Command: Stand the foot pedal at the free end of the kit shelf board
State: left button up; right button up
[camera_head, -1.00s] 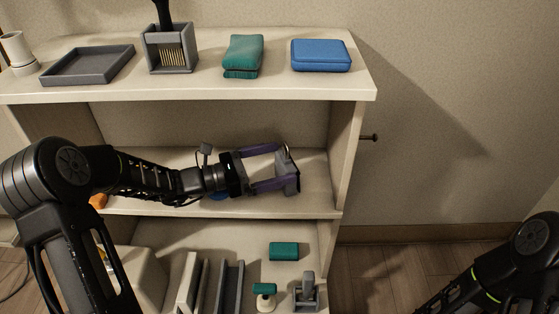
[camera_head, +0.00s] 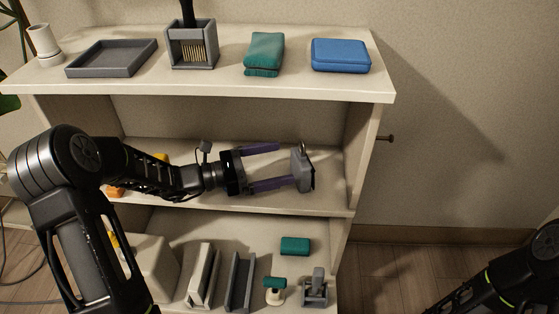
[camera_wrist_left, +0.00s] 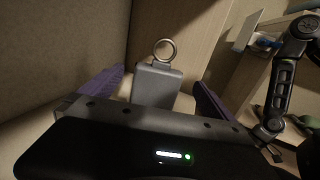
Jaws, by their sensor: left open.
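The foot pedal (camera_head: 304,168) is a small grey block with a metal ring on top. It stands at the right end of the middle shelf board (camera_head: 325,195), close to the right side panel. In the left wrist view the pedal (camera_wrist_left: 157,86) looks upright, ring up, between the purple fingers. My left gripper (camera_head: 288,166) is open, its fingers spread to either side just left of the pedal, with a visible gap. My right arm shows at the lower right of the head view; its gripper is out of frame.
The top board carries a grey tray (camera_head: 112,58), a brush holder (camera_head: 191,45), a green towel (camera_head: 264,54) and a blue case (camera_head: 341,55). The bottom level holds a green box (camera_head: 295,246) and several grey and white items. The top board overhangs my left gripper.

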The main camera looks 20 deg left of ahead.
pick_arm(q)
jog(key=shift+s+a, duration=0.35)
jog(key=shift+a, duration=0.15)
jog(key=p+v, duration=0.2)
jog(key=v, duration=0.5)
jog(key=shift+s+a, duration=0.1)
jog(key=shift+a, duration=0.05)
jog(key=shift+s+a, duration=0.15)
jog(key=shift+a, duration=0.05)
dwell(0.7)
